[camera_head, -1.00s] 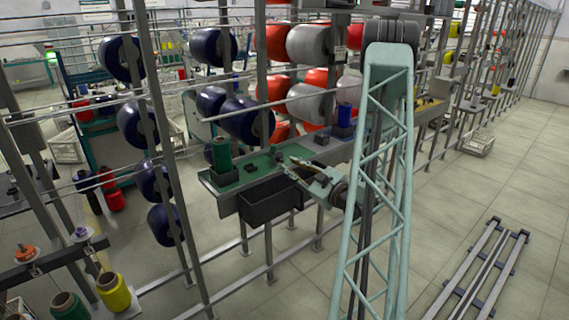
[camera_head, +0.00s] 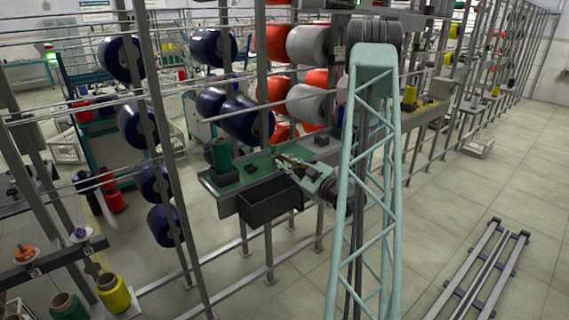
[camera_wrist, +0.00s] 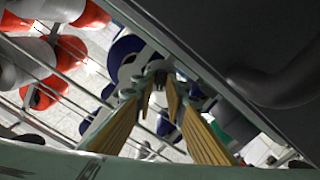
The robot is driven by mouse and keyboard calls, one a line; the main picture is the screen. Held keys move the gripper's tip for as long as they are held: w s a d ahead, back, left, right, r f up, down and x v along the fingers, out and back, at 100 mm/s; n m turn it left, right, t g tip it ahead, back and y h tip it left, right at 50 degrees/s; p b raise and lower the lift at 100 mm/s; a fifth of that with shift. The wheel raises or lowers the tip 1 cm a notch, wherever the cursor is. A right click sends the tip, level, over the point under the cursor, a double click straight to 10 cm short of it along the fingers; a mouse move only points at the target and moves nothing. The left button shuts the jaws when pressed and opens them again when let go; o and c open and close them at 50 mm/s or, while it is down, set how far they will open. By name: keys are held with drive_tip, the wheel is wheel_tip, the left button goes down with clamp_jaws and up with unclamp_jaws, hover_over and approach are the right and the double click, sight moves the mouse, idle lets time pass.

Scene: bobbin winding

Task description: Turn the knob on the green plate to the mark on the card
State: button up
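The green plate (camera_head: 262,161) is the green top of the narrow bench at the middle of the head view. I cannot make out its knob or the card with the mark; they are too small or hidden. My gripper (camera_head: 277,160) reaches in from the right, low over the plate. In the wrist view my gripper (camera_wrist: 159,88) shows two long fingers with yellow-brown pads that narrow toward the tips. A small dark area lies between the tips. I cannot tell whether it is the knob or whether the fingers touch anything.
Another dark block (camera_head: 321,140) sits right of my gripper. A dark bin (camera_head: 268,203) hangs at the front. Rack posts and large spools stand close behind.

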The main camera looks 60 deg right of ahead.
clamp_jaws()
drive_tip(key=shift+m, duration=0.4)
drive_tip(key=m, duration=0.5)
drive_tip(key=shift+b, duration=0.35)
drive_tip(key=m+p, duration=0.1)
drive_tip(key=m, duration=0.5)
drive_tip(key=shift+s+d, duration=0.1)
drive_tip(key=shift+d, duration=0.05)
drive_tip(key=shift+o, duration=1.5)
unclamp_jaws()
